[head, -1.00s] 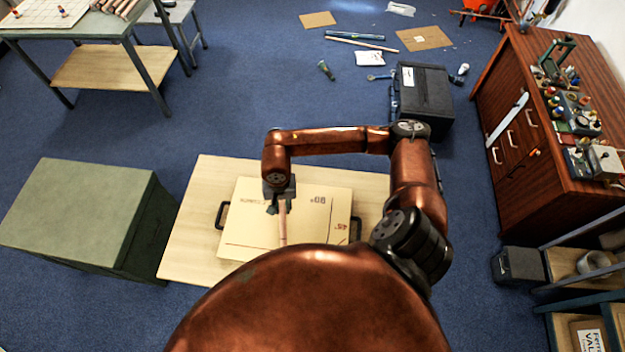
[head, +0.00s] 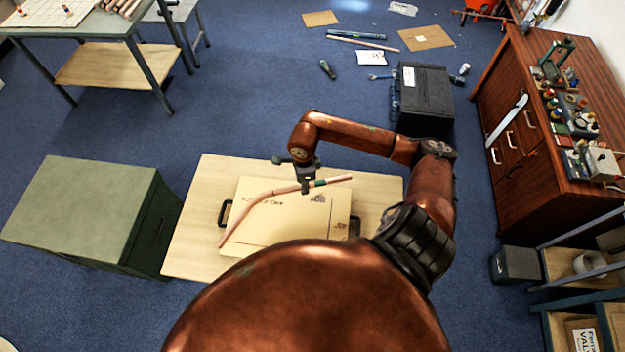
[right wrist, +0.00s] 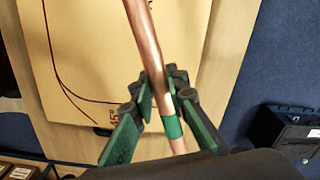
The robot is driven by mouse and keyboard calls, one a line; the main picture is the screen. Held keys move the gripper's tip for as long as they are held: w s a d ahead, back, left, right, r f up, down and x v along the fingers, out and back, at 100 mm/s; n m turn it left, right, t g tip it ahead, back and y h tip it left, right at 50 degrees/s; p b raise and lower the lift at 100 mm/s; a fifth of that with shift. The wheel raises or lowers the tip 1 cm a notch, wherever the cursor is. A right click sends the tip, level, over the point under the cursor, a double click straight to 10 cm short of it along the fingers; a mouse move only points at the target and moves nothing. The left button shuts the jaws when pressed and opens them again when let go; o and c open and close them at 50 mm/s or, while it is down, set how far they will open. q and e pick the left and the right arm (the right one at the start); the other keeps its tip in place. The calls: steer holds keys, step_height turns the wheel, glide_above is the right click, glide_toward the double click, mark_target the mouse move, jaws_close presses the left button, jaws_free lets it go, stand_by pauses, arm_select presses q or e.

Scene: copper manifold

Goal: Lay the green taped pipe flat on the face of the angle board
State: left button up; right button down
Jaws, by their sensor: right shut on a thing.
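The green taped pipe (head: 268,198) is a bent copper pipe with a green tape band near its right end. My right gripper (head: 304,185) is shut on it beside the band and holds it over the angle board (head: 290,228). The board is a pale yellow panel with printed markings and dark curved lines. In the right wrist view the pipe (right wrist: 143,40) runs between the fingers of my right gripper (right wrist: 160,100), with the tape close to them. The height of the pipe above the board is hard to judge. My left gripper is not in view.
The board lies on a light wooden table (head: 185,250) with black handles at its sides. A green cabinet (head: 75,210) stands to the left. A black box (head: 423,95) sits on the blue floor behind. A wooden drawer unit (head: 510,150) stands at the right.

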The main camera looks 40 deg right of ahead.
mark_target(312, 195)
steer(key=shift+s+d+f+m+b, duration=0.1)
steer(key=shift+d+f+m+b, duration=0.6)
steer(key=shift+f, duration=0.4)
steer(key=shift+s+d+f+m+b, duration=0.1)
steer(key=shift+d+f+m+b, duration=0.35)
steer(key=shift+f+m, duration=0.5)
steer(key=shift+s+d+f+m+b, duration=0.1)
steer(key=shift+d+f+m+b, duration=0.45)
steer(key=shift+f, duration=0.7)
steer(key=shift+f+b, duration=0.45)
steer(key=shift+f, duration=0.05)
steer(key=c, duration=1.8)
jaws_free()
steer(key=shift+o, duration=0.3)
steer(key=shift+o, duration=1.2)
